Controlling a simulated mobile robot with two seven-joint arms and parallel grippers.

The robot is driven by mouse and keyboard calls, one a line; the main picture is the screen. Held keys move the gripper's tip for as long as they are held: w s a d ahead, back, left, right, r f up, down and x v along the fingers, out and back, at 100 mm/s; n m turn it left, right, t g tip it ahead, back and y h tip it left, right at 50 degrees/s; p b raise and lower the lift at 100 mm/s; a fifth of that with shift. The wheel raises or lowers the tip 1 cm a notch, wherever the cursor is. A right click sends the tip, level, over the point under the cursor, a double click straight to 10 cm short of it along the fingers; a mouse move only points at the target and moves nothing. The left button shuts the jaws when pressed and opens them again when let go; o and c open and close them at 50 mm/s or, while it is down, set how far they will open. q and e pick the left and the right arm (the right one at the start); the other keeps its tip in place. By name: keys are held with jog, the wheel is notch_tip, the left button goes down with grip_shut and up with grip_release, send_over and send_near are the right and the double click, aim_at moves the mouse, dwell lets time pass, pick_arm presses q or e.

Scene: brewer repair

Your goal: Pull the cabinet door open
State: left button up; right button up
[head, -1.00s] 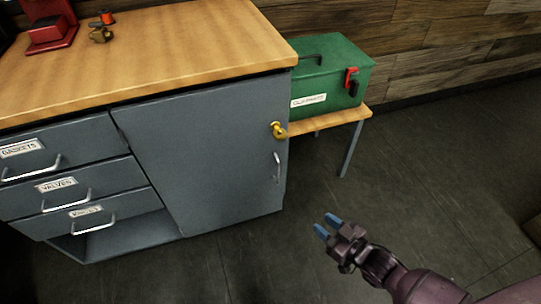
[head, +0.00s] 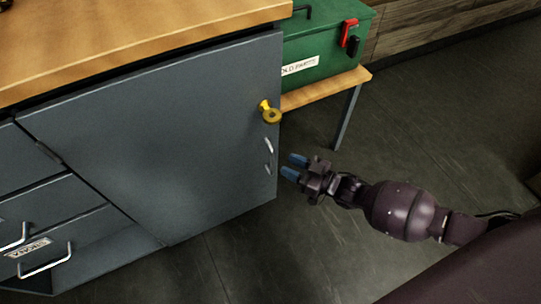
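The grey cabinet door (head: 160,130) fills the left middle of the head view and appears closed or nearly so. A curved metal handle (head: 268,157) is near its right edge, below a yellow brass key or lock piece (head: 270,113). My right gripper (head: 292,167) has two blue fingertips, apart from each other, with nothing between them. It is just to the right of the handle in the picture and points toward it. I cannot tell whether it touches the handle. My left gripper is out of view.
A wooden worktop (head: 130,35) covers the cabinet. Drawers with metal handles (head: 45,262) are at the lower left. A green box labelled "OLD PARTS" (head: 320,45) stands on a low wooden bench (head: 345,82) to the right. The dark floor (head: 430,125) is clear.

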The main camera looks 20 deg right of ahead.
jog(key=b, duration=0.1)
send_over(272, 173)
jog(key=shift+w+d, duration=0.1)
jog(key=shift+w, duration=0.25)
jog(key=shift+c, duration=0.2)
grip_shut()
